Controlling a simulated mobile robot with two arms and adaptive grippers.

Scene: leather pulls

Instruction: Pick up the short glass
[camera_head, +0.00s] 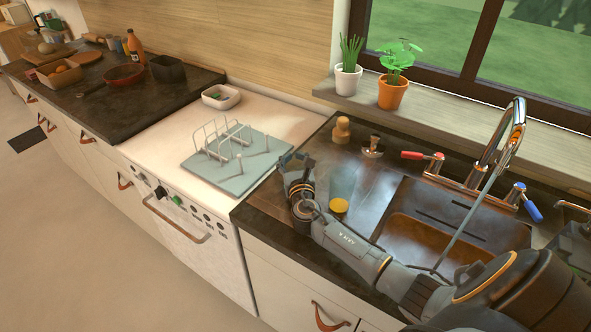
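A faint, see-through bluish glass (343,181) stands on the dark counter, left of the sink. A round yellow patch (339,206) shows at its lower end; I cannot tell if it is part of the glass or a separate thing. My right gripper (296,161) reaches in from the right, at the counter's left end beside the white stove top. Its fingers look spread apart, left of the glass and not touching it. I see nothing clearly held between them. My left gripper is not in view.
A dish rack (232,140) on a pale blue mat (207,167) lies just left of my gripper. A wooden figure (341,130), a small brush-like item (373,147) and the tap (511,125) stand behind. The sink (420,235) is right, partly behind my arm.

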